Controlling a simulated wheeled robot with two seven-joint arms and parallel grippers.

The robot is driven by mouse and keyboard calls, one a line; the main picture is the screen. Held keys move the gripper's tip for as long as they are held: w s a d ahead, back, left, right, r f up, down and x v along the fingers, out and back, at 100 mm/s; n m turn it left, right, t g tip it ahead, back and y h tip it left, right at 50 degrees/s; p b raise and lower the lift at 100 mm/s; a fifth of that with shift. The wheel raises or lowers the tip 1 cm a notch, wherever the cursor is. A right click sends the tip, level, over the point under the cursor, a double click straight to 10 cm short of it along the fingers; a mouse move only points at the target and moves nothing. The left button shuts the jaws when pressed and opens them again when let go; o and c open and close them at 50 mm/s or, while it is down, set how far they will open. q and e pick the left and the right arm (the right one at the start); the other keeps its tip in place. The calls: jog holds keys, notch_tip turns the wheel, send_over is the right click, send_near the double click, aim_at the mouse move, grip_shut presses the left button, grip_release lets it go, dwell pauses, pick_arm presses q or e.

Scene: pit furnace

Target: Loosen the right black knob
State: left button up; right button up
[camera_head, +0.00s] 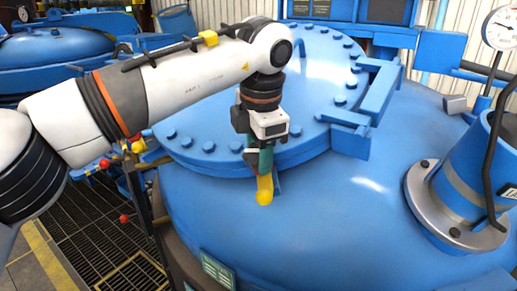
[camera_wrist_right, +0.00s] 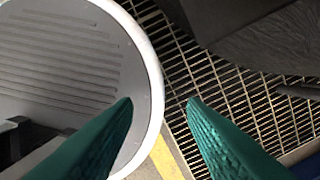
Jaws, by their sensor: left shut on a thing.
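My left gripper (camera_head: 262,163) is at the near rim of the large round blue lid (camera_head: 215,125). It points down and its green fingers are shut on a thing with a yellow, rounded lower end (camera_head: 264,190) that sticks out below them. The upper part of that thing is hidden by the fingers. I cannot make out the right black knob; the gripper and arm cover part of the rim. In the right wrist view, my right gripper (camera_wrist_right: 159,105) is open and empty, its two green fingers apart above a floor grating.
The blue furnace body (camera_head: 330,220) spreads below the lid. A blue cylinder on a grey flange (camera_head: 440,215) and a pressure gauge (camera_head: 501,28) stand at the right. Red-tipped levers (camera_head: 105,163) and a floor grating (camera_head: 105,230) are at the left.

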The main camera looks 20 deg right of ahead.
dwell(0.3)
pick_arm(q)
jog(key=o, duration=1)
jog(key=shift+r, duration=0.5)
jog(key=v, duration=1.1)
